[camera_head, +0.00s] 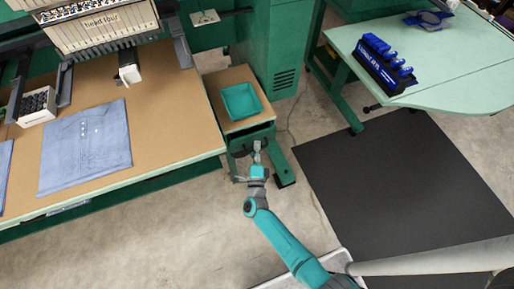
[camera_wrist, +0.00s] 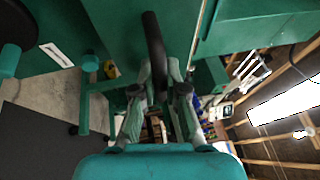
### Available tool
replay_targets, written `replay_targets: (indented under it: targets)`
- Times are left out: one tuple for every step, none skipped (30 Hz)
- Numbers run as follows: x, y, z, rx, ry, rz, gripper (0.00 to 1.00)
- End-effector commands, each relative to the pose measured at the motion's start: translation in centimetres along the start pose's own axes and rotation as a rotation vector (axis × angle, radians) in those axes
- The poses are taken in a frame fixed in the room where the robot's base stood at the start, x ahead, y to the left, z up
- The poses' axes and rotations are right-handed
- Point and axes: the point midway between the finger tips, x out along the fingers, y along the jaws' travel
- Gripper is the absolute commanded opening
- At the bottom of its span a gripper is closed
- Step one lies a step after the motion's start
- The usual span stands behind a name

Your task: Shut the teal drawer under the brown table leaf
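The small brown table leaf (camera_head: 212,84) stands beside the large work table, with a teal tray (camera_head: 241,101) on top. The teal drawer (camera_head: 262,133) is directly under the leaf's front edge; how far it stands out is hard to tell. My gripper (camera_head: 257,147) is at the drawer's front and partly covers it. In the wrist view, the drawer's black bar handle (camera_wrist: 153,35) passes between my gripper's two fingertips (camera_wrist: 159,72). The fingers lean inward and appear closed around the bar. The drawer's inside is hidden.
The large brown table (camera_head: 170,120) with blue cloth (camera_head: 85,148) is to the left. A pale green table (camera_head: 440,60) with a dark rack (camera_head: 385,67) stands at right. A black mat (camera_head: 400,180) lies on the floor below it. Bare floor (camera_head: 170,230) lies in front.

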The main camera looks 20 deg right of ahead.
Motion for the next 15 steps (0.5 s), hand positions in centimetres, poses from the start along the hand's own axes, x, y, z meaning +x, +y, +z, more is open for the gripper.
replay_targets:
  targets:
    - [0.0,0.0,0.0,0.0,0.0,0.0,0.0]
    - [0.0,0.0,0.0,0.0,0.0,0.0,0.0]
    - [0.0,0.0,0.0,0.0,0.0,0.0,0.0]
    - [0.0,0.0,0.0,0.0,0.0,0.0,0.0]
    - [0.0,0.0,0.0,0.0,0.0,0.0,0.0]
    - [0.0,0.0,0.0,0.0,0.0,0.0,0.0]
    - [0.0,0.0,0.0,0.0,0.0,0.0,0.0]
    - [0.2,0.0,0.1,0.0,0.0,0.0,0.0]
    - [0.5,0.1,0.2,0.0,0.0,-0.001,0.0]
    - [0.8,0.1,0.3,0.001,0.0,-0.001,0.0]
    - [1.1,0.2,0.5,0.001,0.0,-0.001,0.0]
    - [1.6,0.3,0.7,0.0,0.0,-0.001,0.0]
    - [2.0,0.4,0.9,0.001,0.001,-0.001,0.0]
    - [2.4,0.5,1.0,0.001,0.001,-0.001,0.0]
    - [2.8,0.6,1.2,0.001,0.001,0.0,0.0]
